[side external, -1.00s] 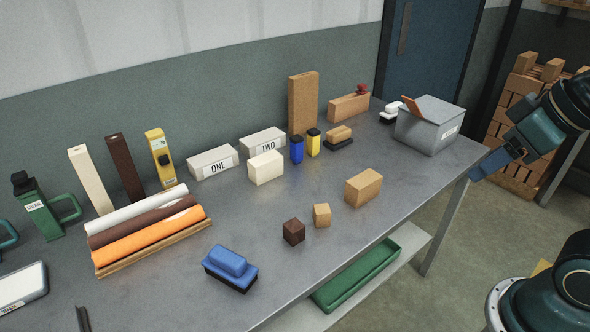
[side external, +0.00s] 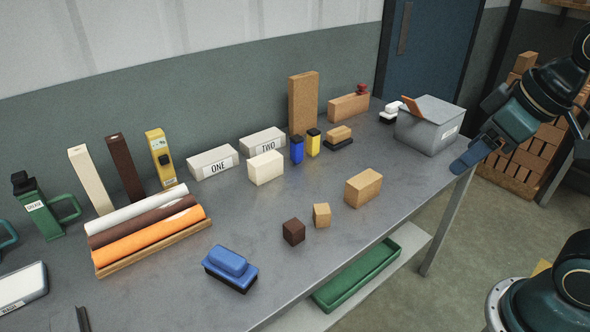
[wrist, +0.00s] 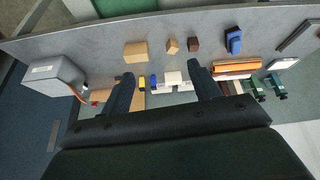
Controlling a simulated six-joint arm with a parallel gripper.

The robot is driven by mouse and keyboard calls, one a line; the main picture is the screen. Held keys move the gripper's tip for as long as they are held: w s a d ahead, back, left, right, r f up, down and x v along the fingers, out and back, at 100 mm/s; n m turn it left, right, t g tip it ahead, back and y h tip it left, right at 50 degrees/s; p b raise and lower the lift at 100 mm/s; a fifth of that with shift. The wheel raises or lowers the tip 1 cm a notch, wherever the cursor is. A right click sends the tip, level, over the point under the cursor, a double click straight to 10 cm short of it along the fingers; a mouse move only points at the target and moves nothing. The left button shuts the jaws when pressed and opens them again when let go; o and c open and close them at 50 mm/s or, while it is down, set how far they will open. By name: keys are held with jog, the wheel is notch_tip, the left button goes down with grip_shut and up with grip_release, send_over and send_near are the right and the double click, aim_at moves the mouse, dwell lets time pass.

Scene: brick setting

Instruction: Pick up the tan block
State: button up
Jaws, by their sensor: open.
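A larger tan block (side external: 363,187) lies on the grey table near its front edge; it also shows in the wrist view (wrist: 136,52). A small tan block (side external: 321,215) stands to its left, beside a dark brown cube (side external: 293,231); the small one also shows in the wrist view (wrist: 172,46). My gripper (side external: 470,161) is open and empty, off the table's right end and well to the right of these blocks. In the wrist view its two fingers (wrist: 163,82) are spread wide, with nothing between them at close range.
A grey lidded bin (side external: 430,128) stands at the table's right end. A cream block (side external: 266,168), blue and yellow bottles and a tall tan block (side external: 303,103) stand behind. Coloured rolls (side external: 148,230) and a blue-topped brush (side external: 230,267) are left.

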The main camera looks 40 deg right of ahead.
jog(key=w+f+n, duration=0.1)
jog(key=w+n, duration=0.2)
jog(key=w, duration=0.4)
jog(key=n+g+y, duration=0.3)
jog(key=n+y, duration=0.1)
jog(key=n, duration=0.4)
send_over(324, 208)
jog(key=s+d, duration=0.2)
jog(key=d, duration=0.2)
notch_tip(324, 208, down, 17)
jog(key=shift+s+f, duration=0.1)
jog(key=shift+f, duration=0.05)
jog(key=shift+x, duration=4.2)
jog(key=shift+f, duration=0.1)
jog(key=shift+x, duration=2.5)
jog(key=shift+d, duration=0.2)
